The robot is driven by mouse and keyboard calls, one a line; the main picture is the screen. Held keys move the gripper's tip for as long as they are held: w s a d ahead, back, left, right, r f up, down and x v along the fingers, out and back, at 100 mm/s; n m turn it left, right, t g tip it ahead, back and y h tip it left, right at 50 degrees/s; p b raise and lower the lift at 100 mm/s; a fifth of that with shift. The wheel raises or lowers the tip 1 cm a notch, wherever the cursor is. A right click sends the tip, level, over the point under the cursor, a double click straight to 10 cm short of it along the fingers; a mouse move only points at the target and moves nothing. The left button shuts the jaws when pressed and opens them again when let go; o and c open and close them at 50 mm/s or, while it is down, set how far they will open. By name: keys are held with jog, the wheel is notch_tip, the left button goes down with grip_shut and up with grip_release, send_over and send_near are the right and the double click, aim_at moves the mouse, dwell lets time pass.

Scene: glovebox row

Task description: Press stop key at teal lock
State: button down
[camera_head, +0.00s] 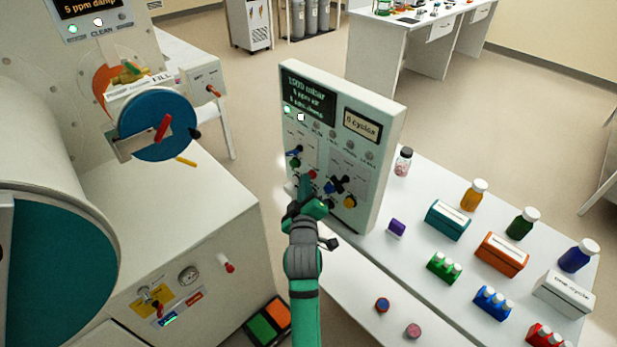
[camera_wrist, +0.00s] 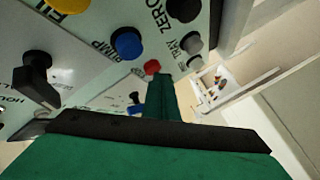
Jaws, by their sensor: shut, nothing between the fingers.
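An upright control panel (camera_head: 345,145) stands on the white bench with a dark display, lamps and coloured keys. A red key (camera_head: 312,174) is on its lower left part; a red key also shows in the wrist view (camera_wrist: 152,67). My teal-green gripper (camera_head: 305,190) is shut and empty, its tip close in front of the panel's lower left keys. In the wrist view the green fingertip (camera_wrist: 162,92) is just below the red key; I cannot tell whether they touch. A large teal round door (camera_head: 60,265) is at the left edge. No stop label is readable.
A smaller blue round door (camera_head: 157,127) with a red handle is at upper left. Right of the panel, bottles, coloured boxes and vial racks fill the bench, including a teal box (camera_head: 447,220). A white cabinet (camera_head: 190,220) is left of my arm.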

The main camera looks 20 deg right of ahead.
dwell(0.3)
jog(key=shift+s+a, duration=0.2)
jog(key=shift+a, duration=0.3)
jog(key=shift+s+a, duration=0.2)
jog(key=shift+a, duration=0.25)
jog(key=shift+a, duration=0.1)
jog(key=shift+s+a, duration=0.25)
jog(key=shift+a, duration=0.55)
jog(key=shift+s+a, duration=0.3)
jog(key=shift+a, duration=0.45)
jog(key=shift+s+a, duration=0.25)
jog(key=shift+a, duration=0.55)
jog(key=shift+s, duration=0.1)
